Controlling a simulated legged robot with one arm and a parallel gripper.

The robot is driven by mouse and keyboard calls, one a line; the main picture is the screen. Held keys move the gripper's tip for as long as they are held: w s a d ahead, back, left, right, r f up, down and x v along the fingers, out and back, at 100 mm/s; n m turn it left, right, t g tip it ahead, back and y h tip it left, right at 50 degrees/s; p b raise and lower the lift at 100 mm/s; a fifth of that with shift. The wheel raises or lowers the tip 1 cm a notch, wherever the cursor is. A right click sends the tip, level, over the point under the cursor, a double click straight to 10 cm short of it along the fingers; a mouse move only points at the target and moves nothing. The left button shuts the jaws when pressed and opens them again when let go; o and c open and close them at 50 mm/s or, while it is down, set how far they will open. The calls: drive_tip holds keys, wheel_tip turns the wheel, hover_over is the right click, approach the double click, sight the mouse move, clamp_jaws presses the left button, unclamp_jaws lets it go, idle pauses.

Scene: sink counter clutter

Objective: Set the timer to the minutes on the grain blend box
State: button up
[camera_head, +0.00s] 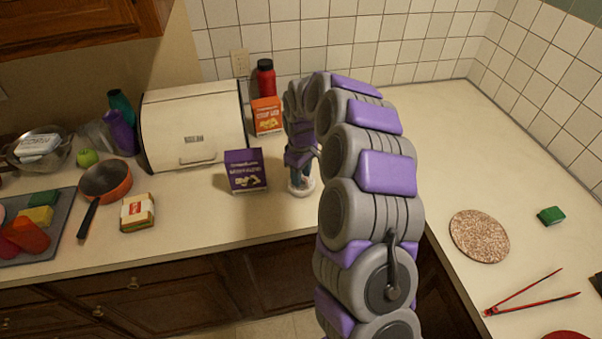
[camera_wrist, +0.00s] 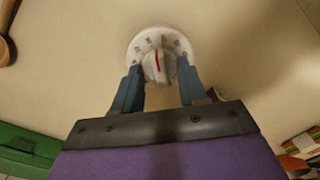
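The timer is a white round dial (camera_wrist: 143,45) with dark marks around its face and a central knob with a red line. It lies flat on the counter, and its rim shows below my gripper in the head view (camera_head: 302,189). My gripper (camera_wrist: 160,70) points down over it, with its blue fingers apart on either side of the knob. I cannot tell whether either finger touches it. A purple box (camera_head: 246,171) stands left of my gripper, and an orange box (camera_head: 267,115) stands behind. Their print is too small to read, so I cannot tell which is the grain blend box.
A cream bread box (camera_head: 194,125) and a red bottle (camera_head: 265,78) stand behind. An orange pan (camera_head: 106,181) and a wrapped packet (camera_head: 138,212) lie left. A round cork-like trivet (camera_head: 479,236), red tongs (camera_head: 530,293) and green sponge (camera_head: 551,215) lie on the right counter.

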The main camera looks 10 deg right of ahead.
clamp_jaws()
drive_tip(key=shift+s+d+r+m+p, duration=0.1)
drive_tip(key=shift+s+r+m+p, duration=0.1)
drive_tip(key=shift+m+p, duration=0.7)
drive_tip(key=shift+w+f+m+p, duration=0.2)
drive_tip(key=shift+m+p, duration=0.45)
drive_tip(key=shift+m, duration=0.35)
drive_tip(key=shift+o, duration=0.2)
unclamp_jaws()
